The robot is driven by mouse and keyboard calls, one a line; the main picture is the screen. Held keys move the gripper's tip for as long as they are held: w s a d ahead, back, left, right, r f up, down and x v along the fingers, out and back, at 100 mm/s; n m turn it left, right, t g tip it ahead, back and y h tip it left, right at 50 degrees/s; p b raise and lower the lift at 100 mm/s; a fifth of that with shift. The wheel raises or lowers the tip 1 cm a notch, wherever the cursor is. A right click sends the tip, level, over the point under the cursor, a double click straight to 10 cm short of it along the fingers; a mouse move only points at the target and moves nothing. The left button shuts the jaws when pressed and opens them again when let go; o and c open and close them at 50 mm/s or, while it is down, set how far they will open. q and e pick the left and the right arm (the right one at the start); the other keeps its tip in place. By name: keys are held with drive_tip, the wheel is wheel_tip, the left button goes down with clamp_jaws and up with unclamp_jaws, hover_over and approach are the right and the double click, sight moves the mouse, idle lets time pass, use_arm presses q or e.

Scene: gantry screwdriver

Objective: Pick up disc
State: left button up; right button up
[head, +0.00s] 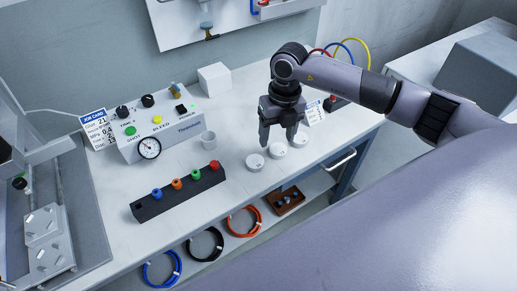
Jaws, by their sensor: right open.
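Three white discs lie in a row on the white bench: the left disc (255,162), the middle disc (278,150) and the right disc (300,139). My right gripper (277,140) points down over the row, with its fingers apart and nothing seen between them. Its fingertips show close to the middle disc; I cannot tell whether they touch it. My left gripper is not in the head view.
A control box with a gauge (149,147) and a white cup (208,140) stand left of the discs. A black rack (180,192) with coloured knobs lies in front. A white block (214,79) stands behind. Coloured hoses hang below the bench's front edge.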

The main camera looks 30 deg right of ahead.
sight(278, 149)
drive_tip(key=shift+w+d+r+h, duration=0.15)
drive_tip(key=shift+w+d+h, duration=0.05)
drive_tip(key=shift+d, duration=0.2)
drive_tip(key=shift+w+d+r+h, duration=0.15)
drive_tip(key=shift+d+h, duration=0.05)
drive_tip(key=shift+d, duration=0.15)
drive_tip(key=shift+w+d+f, duration=0.1)
drive_tip(key=shift+d+f, duration=0.05)
drive_tip(key=shift+f, duration=0.05)
wheel_tip(278, 149, down, 7)
drive_tip(key=shift+w+r+p, duration=0.1)
drive_tip(key=shift+r+p, duration=0.1)
drive_tip(key=shift+p, duration=0.15)
drive_tip(key=c, duration=0.8)
